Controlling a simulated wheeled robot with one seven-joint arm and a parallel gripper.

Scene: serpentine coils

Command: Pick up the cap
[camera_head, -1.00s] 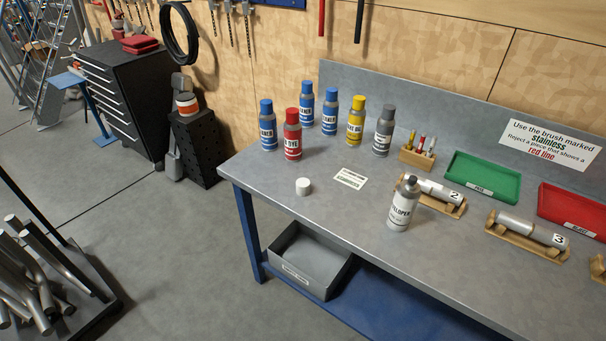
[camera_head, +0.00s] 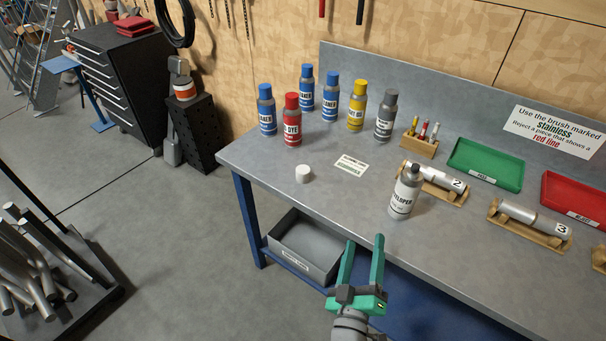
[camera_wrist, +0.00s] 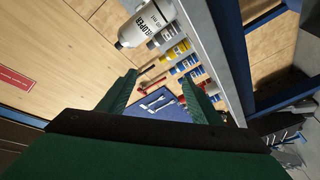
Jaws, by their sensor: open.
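A small white cap (camera_head: 303,174) sits on the grey workbench (camera_head: 270,190) near its left front part, apart from the cans. A developer can (camera_head: 404,192) with a white label stands near the front edge, to the right of the cap. It also shows in the wrist view (camera_wrist: 150,22). My gripper (camera_head: 364,244) is open and empty in front of the bench's front edge, to the right of and nearer than the cap. Its two green fingers also show in the wrist view (camera_wrist: 160,90), with nothing between them. The cap is not visible in the wrist view.
Several spray cans (camera_head: 330,97) stand along the bench's back left. A label card (camera_head: 351,165) lies behind the cap. Wooden holders with metal cylinders (camera_head: 435,177), a green tray (camera_head: 486,163) and a red tray (camera_head: 575,200) are at right. A grey bin (camera_head: 305,247) sits below the bench.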

